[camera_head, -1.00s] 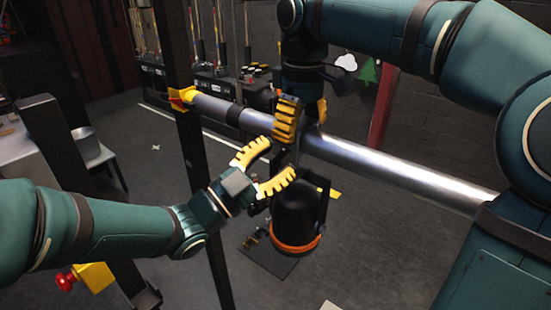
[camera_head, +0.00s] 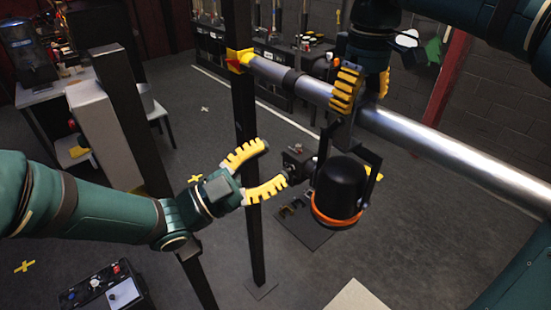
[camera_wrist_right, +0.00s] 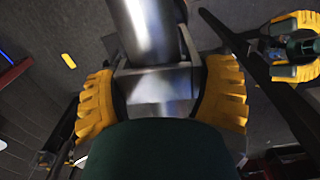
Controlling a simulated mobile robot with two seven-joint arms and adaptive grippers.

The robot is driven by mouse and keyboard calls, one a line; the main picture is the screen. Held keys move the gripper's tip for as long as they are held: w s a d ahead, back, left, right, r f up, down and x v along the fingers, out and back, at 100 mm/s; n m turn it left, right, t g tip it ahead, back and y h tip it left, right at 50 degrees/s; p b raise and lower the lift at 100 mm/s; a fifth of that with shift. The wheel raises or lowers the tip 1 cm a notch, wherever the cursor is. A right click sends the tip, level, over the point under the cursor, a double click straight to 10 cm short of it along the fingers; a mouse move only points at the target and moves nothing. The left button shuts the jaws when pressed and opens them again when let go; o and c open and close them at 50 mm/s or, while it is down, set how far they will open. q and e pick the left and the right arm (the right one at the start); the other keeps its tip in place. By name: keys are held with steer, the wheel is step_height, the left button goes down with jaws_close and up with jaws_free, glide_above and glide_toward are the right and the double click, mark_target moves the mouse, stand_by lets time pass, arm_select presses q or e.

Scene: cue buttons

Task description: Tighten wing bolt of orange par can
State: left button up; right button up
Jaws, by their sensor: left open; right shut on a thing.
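The par can (camera_head: 341,187) is a black cylinder with an orange rim, hanging in a black yoke under a silver pipe (camera_head: 455,160). My right gripper (camera_head: 364,88) is shut on the pipe clamp above the can. In the right wrist view, its yellow fingers sit on both sides of the grey metal clamp (camera_wrist_right: 158,86) around the pipe. My left gripper (camera_head: 278,163) is open and empty, left of the can and below the pipe; it also shows at the right of the right wrist view (camera_wrist_right: 297,45). I cannot make out the wing bolt.
A dark upright post (camera_head: 247,160) stands behind my left gripper, with a yellow-and-red fitting (camera_head: 239,61) at the pipe's end. A control box with buttons (camera_head: 105,291) is at lower left. A white table and boxes stand at left. Floor behind is mostly clear.

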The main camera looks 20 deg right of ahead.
mark_target(337, 125)
arm_select(q)
steer(key=c, duration=0.4)
steer(key=shift+s+d+m, duration=0.15)
steer(key=shift+m, duration=0.25)
jaws_close()
steer(key=s+d+f+m+g+y, duration=0.1)
steer(key=s+d+m+y, duration=0.15)
steer(key=d+m, duration=0.5)
steer(key=s+d+m+g+y, duration=0.1)
steer(key=d+m+y, duration=0.25)
steer(key=m, duration=0.65)
steer(key=shift+w+d+r, duration=0.1)
steer(key=shift+w+r, duration=0.45)
steer(key=shift+w, duration=0.4)
steer(key=shift+w+r, duration=0.55)
steer(key=shift+w, duration=0.35)
